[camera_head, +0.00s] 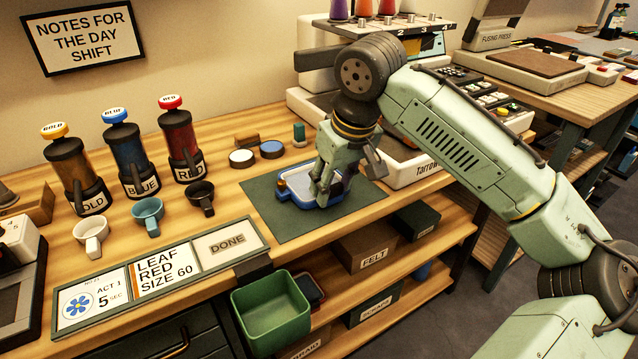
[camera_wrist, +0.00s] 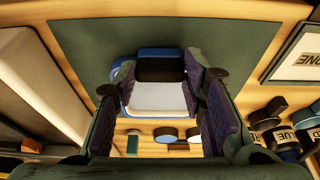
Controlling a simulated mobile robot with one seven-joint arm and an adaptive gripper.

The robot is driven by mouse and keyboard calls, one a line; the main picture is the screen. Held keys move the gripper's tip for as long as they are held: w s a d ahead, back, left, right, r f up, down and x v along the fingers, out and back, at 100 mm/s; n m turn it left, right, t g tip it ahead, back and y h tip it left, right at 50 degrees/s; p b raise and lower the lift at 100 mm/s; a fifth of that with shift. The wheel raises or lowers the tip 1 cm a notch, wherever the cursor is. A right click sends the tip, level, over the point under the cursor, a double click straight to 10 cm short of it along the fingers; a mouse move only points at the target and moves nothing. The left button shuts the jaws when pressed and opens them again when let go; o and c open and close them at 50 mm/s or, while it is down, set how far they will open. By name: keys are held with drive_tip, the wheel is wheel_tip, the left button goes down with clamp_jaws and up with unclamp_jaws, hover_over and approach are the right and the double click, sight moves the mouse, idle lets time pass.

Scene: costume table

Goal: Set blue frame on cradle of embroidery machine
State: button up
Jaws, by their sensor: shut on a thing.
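The blue frame (camera_head: 299,185), with a pale panel inside its blue rim, is at the dark green mat on the table. My gripper (camera_head: 322,190) points down over it with its fingers shut on it. In the wrist view the frame (camera_wrist: 158,98) shows between the two fingers of my gripper (camera_wrist: 162,80), with a dark block at its far end. I cannot tell whether the frame touches the mat. The embroidery machine (camera_head: 421,169) stands behind and right of the mat. My arm crosses in front of it and its cradle is not clearly visible.
The green mat (camera_head: 270,214) has bare room around the frame. Round tins (camera_head: 241,157) and a green spool (camera_head: 299,134) lie behind it. Dispensers and cups (camera_head: 148,216) stand left. A sign strip (camera_head: 163,281) and green bin (camera_head: 270,312) are in front.

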drive_tip(key=shift+r+p, duration=1.9)
drive_tip(key=shift+r, duration=0.35)
drive_tip(key=shift+f, duration=0.1)
